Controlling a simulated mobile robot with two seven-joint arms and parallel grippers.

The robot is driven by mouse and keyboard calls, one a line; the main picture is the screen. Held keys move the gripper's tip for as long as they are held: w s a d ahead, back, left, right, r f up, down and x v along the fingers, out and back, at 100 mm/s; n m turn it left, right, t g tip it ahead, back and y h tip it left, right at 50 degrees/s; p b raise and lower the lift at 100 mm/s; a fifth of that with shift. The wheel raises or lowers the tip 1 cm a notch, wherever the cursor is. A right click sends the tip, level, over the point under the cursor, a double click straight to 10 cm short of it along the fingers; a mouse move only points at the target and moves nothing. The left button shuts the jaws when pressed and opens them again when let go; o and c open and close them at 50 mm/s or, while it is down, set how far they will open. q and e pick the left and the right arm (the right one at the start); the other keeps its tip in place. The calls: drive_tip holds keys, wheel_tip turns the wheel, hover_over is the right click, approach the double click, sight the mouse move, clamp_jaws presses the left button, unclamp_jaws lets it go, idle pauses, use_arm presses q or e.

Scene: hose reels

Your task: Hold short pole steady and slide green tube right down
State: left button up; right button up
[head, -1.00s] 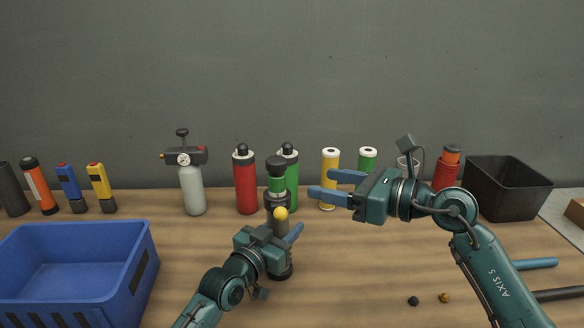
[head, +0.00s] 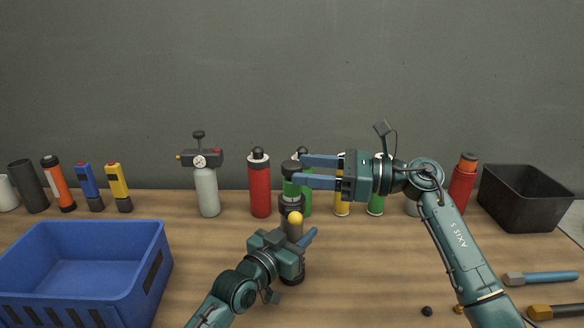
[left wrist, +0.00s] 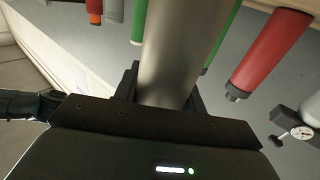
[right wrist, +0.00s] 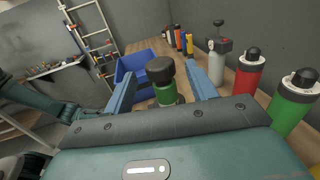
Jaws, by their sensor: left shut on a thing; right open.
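The short pole (head: 294,231) stands upright on the table with a dark base, a yellow ball and a black collar. Its grey metal shaft (left wrist: 182,55) fills the middle of the left wrist view. My left gripper (head: 297,243) is shut on this shaft, below the collar. The green tube (head: 290,189) with a black cap sits on top of the pole; it also shows in the right wrist view (right wrist: 168,96). My right gripper (head: 300,171) is open at the tube's height. Its fingers lie on either side of the tube, with visible gaps.
A red bottle (head: 260,186) and a green bottle (head: 306,200) stand close behind the pole. A yellow cylinder (head: 342,205) and another green one (head: 376,200) stand right of them. A blue crate (head: 85,232) is at left, a black bin (head: 525,200) at right.

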sight(292, 164)
drive_tip(key=shift+w+a, duration=0.2)
drive_tip(key=shift+a, duration=0.75)
drive_tip(key=shift+w+a, duration=0.15)
drive_tip(key=shift+a, duration=0.75)
drive_tip(key=shift+c, duration=0.5)
clamp_jaws()
